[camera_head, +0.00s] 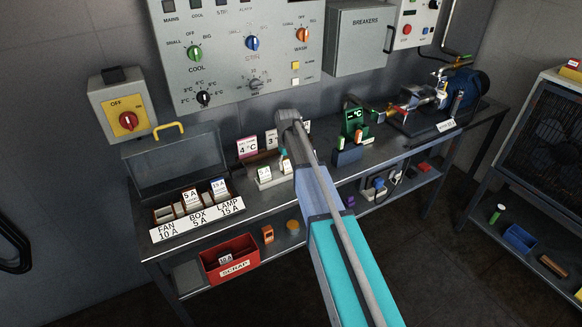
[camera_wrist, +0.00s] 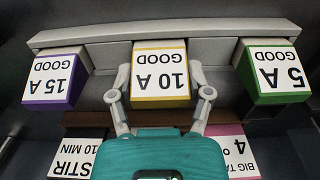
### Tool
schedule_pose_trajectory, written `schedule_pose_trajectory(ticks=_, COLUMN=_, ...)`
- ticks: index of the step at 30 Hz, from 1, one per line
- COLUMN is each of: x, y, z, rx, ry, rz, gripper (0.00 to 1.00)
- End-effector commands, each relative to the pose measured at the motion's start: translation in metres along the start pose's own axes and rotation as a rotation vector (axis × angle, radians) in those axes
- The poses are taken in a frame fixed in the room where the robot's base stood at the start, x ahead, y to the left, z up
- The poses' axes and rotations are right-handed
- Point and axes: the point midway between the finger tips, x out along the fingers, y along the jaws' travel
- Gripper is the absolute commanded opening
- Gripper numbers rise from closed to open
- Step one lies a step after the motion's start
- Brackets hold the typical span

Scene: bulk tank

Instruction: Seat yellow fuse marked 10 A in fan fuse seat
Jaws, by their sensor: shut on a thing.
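The yellow fuse marked 10 A GOOD (camera_wrist: 160,75) is in the middle of a grey rack (camera_wrist: 110,50) in the wrist view, between a purple 15 A fuse (camera_wrist: 55,78) and a green 5 A fuse (camera_wrist: 272,72). My gripper (camera_wrist: 160,92) is shut on the yellow fuse, one finger on each side. The fuse still appears to be in the rack. In the head view my gripper (camera_head: 284,152) is over the bench, and I cannot clearly make out the fuse there. The fan fuse seat (camera_head: 163,214) is at the left end of the open fuse box, above the FAN 10 A label.
The BOX seat holds a 5 A fuse (camera_head: 190,196) and the LAMP seat a 15 A fuse (camera_head: 219,188). A red scrap bin (camera_head: 231,268) with a 10 A fuse (camera_head: 225,259) is below. A fuse box lid (camera_head: 175,158) stands open behind the seats. Cards stand near the rack.

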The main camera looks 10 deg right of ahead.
Motion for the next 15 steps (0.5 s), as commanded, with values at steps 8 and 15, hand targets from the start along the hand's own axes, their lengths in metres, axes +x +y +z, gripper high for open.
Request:
schedule_pose_trajectory(ticks=8, x=-0.004, y=0.0, z=0.0, rx=0.0, ry=0.0, rz=0.0, gripper=0.17)
schedule_pose_trajectory(ticks=15, x=-0.017, y=0.0, z=0.0, rx=0.0, ry=0.0, rz=0.0, gripper=0.17)
